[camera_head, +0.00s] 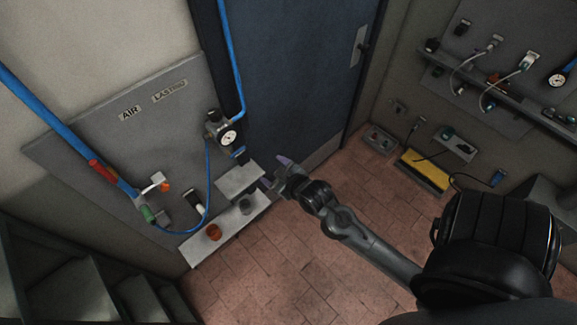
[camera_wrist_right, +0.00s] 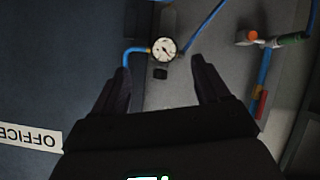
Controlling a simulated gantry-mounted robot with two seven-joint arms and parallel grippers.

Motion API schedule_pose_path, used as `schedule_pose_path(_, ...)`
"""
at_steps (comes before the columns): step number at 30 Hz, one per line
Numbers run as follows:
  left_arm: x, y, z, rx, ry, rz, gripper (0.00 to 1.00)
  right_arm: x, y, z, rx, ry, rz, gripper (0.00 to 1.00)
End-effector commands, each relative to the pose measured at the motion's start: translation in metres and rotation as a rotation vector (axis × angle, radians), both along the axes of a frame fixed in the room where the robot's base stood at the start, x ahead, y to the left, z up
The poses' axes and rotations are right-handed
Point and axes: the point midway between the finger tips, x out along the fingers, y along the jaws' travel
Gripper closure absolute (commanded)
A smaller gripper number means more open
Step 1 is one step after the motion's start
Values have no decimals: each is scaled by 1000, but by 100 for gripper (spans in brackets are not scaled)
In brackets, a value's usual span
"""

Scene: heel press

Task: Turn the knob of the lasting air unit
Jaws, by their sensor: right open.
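The lasting air unit hangs on a grey panel labelled AIR and LASTING in the head view. Its round white gauge (camera_head: 229,138) faces out, and a black knob (camera_head: 212,117) sits at its upper end. My right gripper (camera_head: 275,172) is open and empty, to the lower right of the unit and apart from it. In the right wrist view, which is upside down, the gauge (camera_wrist_right: 164,47) and the small black knob (camera_wrist_right: 160,73) appear between the open fingers (camera_wrist_right: 160,67). My left gripper is in neither view.
The tiled floor has free room.

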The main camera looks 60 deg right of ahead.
Motion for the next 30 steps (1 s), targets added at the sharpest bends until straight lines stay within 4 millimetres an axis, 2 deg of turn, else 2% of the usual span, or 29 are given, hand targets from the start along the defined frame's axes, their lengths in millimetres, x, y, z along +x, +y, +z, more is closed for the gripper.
schedule_pose_path(7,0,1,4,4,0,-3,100,-9,15,-1,17,43,30,25)
schedule_pose_path(21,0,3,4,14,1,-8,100,-9,16,-1,19,46,33,25)
schedule_pose_path(24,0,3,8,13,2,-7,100,-15,18,-3,16,63,39,25)
schedule_pose_path(26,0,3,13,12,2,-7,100,-20,30,2,15,69,70,25)
schedule_pose_path(30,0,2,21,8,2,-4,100,-43,79,12,64,178,173,25)
